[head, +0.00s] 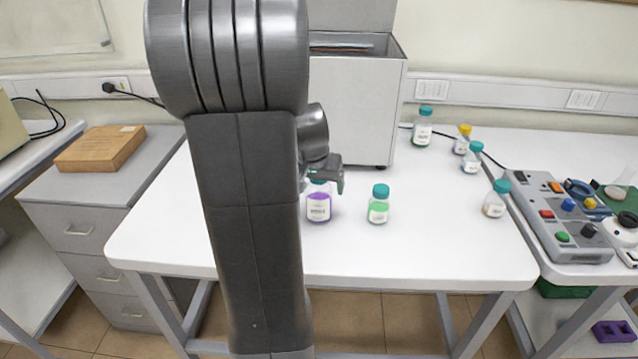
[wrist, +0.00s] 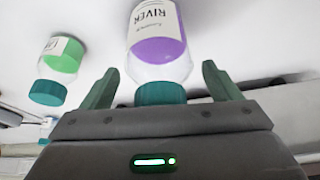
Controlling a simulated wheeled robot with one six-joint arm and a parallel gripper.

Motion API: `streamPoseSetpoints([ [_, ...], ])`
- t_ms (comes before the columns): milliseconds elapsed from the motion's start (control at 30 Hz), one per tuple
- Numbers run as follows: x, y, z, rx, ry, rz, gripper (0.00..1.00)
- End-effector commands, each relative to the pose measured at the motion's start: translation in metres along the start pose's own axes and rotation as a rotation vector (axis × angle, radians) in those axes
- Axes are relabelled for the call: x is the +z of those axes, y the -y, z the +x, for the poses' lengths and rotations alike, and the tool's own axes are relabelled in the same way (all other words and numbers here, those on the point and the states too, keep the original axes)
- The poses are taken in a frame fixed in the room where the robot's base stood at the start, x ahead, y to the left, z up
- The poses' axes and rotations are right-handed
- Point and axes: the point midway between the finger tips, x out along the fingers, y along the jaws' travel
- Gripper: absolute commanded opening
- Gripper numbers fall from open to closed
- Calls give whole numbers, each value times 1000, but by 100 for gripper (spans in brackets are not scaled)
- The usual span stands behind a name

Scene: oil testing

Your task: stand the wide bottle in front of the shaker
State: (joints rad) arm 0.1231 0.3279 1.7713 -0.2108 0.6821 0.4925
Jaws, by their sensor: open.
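A wide bottle with purple liquid, a white label and a teal cap (head: 319,206) stands upright near the middle of the white table. In the wrist view the purple bottle (wrist: 158,45) shows with its cap between my fingers. My gripper (wrist: 161,82) is open, with a finger on each side of the cap and visible gaps to both. In the head view my gripper (head: 328,180) is just above this bottle, partly hiding its top. The large white metal box with an open top, which looks like the shaker (head: 352,115), stands behind it; my arm hides its left part.
A green-liquid bottle (head: 378,207) stands close to the right of the purple one. Several other bottles, including a clear one (head: 494,200), stand further right. A control panel (head: 560,215) lies at the right edge. The table's front strip (head: 420,255) is clear.

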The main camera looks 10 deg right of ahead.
Motion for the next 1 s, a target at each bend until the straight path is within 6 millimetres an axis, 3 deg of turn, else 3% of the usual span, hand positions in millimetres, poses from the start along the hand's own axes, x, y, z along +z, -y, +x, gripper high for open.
streamPoseSetpoints([
  [167,-2,0,-10,-1,-3,0,83],
  [700,-2,1,-110,-1,-3,0,83],
  [1000,-1,0,-123,0,0,0,83],
])
